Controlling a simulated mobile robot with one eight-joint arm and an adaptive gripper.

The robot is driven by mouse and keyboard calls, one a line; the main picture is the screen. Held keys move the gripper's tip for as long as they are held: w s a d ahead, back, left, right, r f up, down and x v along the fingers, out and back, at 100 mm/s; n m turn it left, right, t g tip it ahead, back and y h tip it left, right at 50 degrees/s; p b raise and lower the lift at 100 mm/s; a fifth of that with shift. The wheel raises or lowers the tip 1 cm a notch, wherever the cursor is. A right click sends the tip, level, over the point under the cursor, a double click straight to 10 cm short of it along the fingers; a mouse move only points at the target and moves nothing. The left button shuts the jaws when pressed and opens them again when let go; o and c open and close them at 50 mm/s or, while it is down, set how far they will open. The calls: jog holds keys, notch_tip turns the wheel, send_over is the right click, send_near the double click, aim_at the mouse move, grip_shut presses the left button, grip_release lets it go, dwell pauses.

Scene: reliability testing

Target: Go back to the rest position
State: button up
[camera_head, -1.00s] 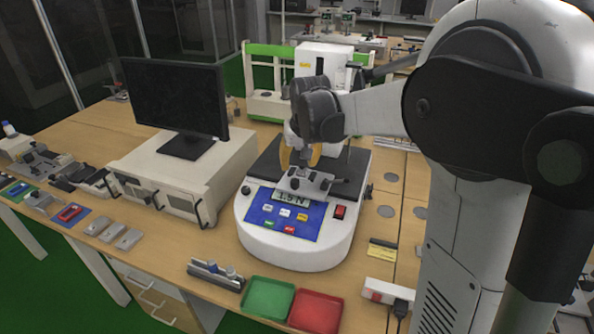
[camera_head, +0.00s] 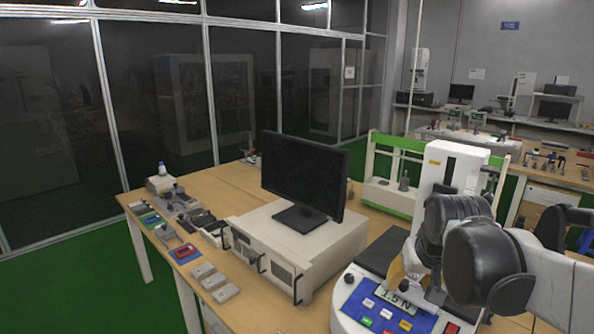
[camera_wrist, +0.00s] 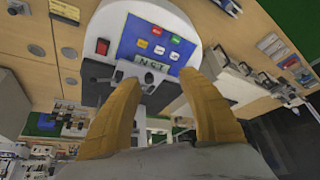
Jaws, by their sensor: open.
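My gripper (camera_wrist: 163,88) shows in the wrist view as two yellow-orange fingers standing apart, with nothing between them. Beyond the fingertips is the white testing machine (camera_wrist: 170,12) with its blue button panel, a red switch and a small display. In the head view my arm enters from the right edge, bent over the machine (camera_head: 346,310). Its display there reads about 1.5 N. The gripper is mostly hidden behind my arm links in that view. I cannot tell whether the fingers touch the machine.
A black monitor (camera_head: 303,175) stands on a beige instrument box (camera_head: 290,245) left of the machine. The machine's white column (camera_head: 449,170) rises close behind my arm. Small parts and tools line the table's left edge. A green-and-white frame (camera_head: 392,160) stands behind.

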jog(key=s+a+f, duration=0.2)
jog(key=s, duration=0.5)
jog(key=s+a+f+n+t+b, duration=0.1)
jog(key=s+a+f, duration=0.2)
jog(key=s, duration=0.5)
jog(key=shift+s+a+t+y+b, duration=0.25)
jog(key=shift+t+y+b, duration=0.05)
jog(key=shift+f, duration=0.1)
dwell(0.9)
